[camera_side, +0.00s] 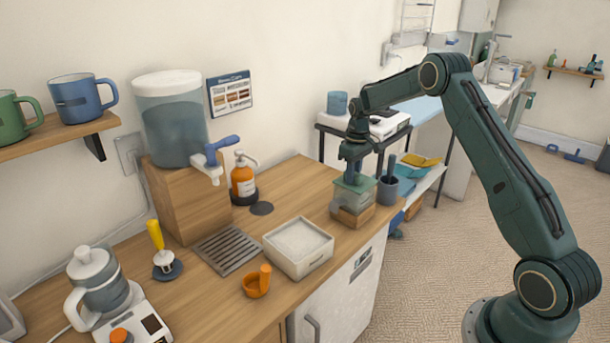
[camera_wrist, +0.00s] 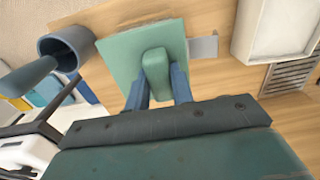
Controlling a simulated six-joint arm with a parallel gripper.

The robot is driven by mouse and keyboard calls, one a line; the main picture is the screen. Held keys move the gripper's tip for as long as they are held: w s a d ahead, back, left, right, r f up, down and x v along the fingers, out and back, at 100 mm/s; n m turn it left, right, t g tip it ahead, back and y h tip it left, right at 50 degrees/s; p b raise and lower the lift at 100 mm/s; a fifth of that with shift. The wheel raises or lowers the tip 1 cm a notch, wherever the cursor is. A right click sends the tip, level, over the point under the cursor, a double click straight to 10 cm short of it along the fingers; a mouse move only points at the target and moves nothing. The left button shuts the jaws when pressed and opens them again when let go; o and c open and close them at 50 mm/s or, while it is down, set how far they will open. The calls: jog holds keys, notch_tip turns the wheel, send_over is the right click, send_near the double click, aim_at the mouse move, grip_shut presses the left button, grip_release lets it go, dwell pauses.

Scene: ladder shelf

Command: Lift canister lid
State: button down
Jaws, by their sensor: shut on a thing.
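The canister (camera_side: 352,198) is a squarish, translucent green-grey box. It sits on a wooden block (camera_side: 350,217) near the right end of the wooden counter. Its flat green lid (camera_side: 367,185) is at its top. I cannot tell whether the lid touches the rim. My gripper (camera_side: 354,174) points down from above with its fingers at the lid. In the wrist view, the square lid (camera_wrist: 118,55) has a raised rounded handle. My blue fingers (camera_wrist: 160,84) are shut on this handle from both sides. The lid hides most of the canister in that view.
A grey cup (camera_side: 396,187) holding a dark-handled tool stands close right of the canister, also in the wrist view (camera_wrist: 82,43). A white open tray (camera_side: 299,266) is to the front left. A dark disc (camera_side: 262,208) lies behind the tray. Bare counter lies between tray and canister.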

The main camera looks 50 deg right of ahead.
jog(key=shift+r, duration=0.1)
jog(key=shift+w+d+r+y, duration=0.1)
jog(key=shift+d+r+y, duration=0.1)
jog(key=shift+y, duration=0.4)
jog(key=shift+w+d+r+y, duration=0.1)
jog(key=shift+w+r+y, duration=0.15)
jog(key=shift+y, duration=0.25)
jog(key=shift+s+d+r+y, duration=0.2)
jog(key=shift+d+r+y, duration=0.05)
jog(key=shift+r+y, duration=0.05)
jog(key=c, duration=1.3)
grip_release()
jog(key=shift+o, duration=0.5)
jog(key=shift+s, duration=0.1)
